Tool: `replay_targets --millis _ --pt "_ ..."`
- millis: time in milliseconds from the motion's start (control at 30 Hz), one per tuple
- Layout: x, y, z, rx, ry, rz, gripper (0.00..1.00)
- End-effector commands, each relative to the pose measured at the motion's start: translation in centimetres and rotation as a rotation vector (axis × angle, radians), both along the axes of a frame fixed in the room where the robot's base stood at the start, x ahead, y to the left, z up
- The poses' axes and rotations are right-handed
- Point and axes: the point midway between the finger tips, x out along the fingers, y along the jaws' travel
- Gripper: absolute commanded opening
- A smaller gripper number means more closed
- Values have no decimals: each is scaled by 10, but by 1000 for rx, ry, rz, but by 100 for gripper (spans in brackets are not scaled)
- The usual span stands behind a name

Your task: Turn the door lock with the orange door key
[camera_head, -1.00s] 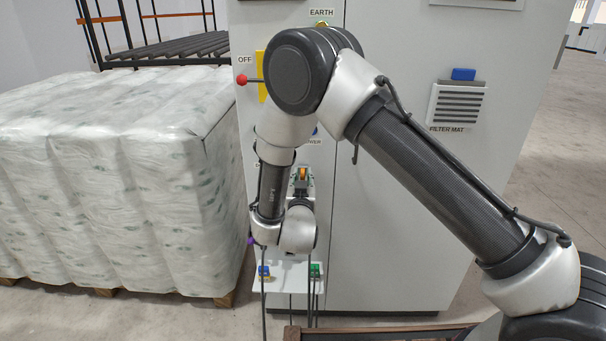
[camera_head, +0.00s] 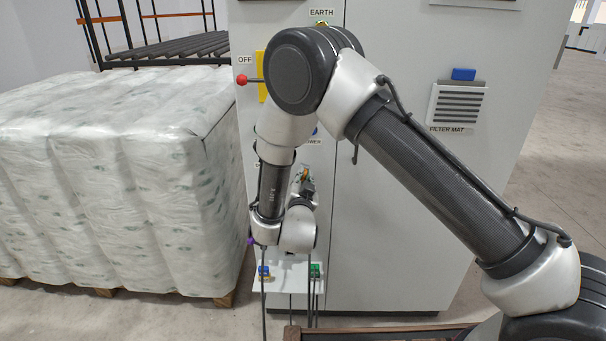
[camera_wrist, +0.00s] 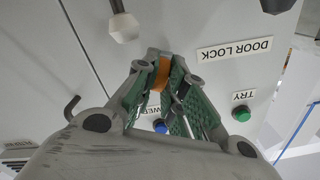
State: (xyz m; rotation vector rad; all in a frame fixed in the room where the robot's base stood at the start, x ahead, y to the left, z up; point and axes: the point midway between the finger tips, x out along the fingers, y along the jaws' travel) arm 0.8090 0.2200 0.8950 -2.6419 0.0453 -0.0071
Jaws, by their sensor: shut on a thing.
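My gripper (camera_wrist: 161,80) is shut on the orange door key (camera_wrist: 159,71), whose orange part shows between the green-padded fingertips in the wrist view. In the head view my gripper (camera_head: 304,180) is at the cabinet's front, tilted and partly hidden by my wrist. The DOOR LOCK label (camera_wrist: 235,48) is upside down in the wrist view, just right of the fingertips. The lock itself and the key's tip are hidden behind the fingers, so I cannot tell how far the key is in.
A green TRY button (camera_wrist: 242,113) and a blue button (camera_wrist: 160,127) are close to my fingers. A pale knob (camera_wrist: 124,27) sticks out nearby. A red-knobbed lever (camera_head: 242,79) is on the cabinet (camera_head: 400,215). A wrapped pallet (camera_head: 110,175) stands at left.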

Motion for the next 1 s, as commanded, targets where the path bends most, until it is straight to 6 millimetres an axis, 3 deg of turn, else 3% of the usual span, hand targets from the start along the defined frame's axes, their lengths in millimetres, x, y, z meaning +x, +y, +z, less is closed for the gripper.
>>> replay_targets --millis 133,467,733,1000 --pt "0 0 0 144 -4 1 0" --pt "0 0 0 187 -5 1 0" --pt "0 0 0 480 -13 1 0" --pt "0 0 0 496 -14 1 0"
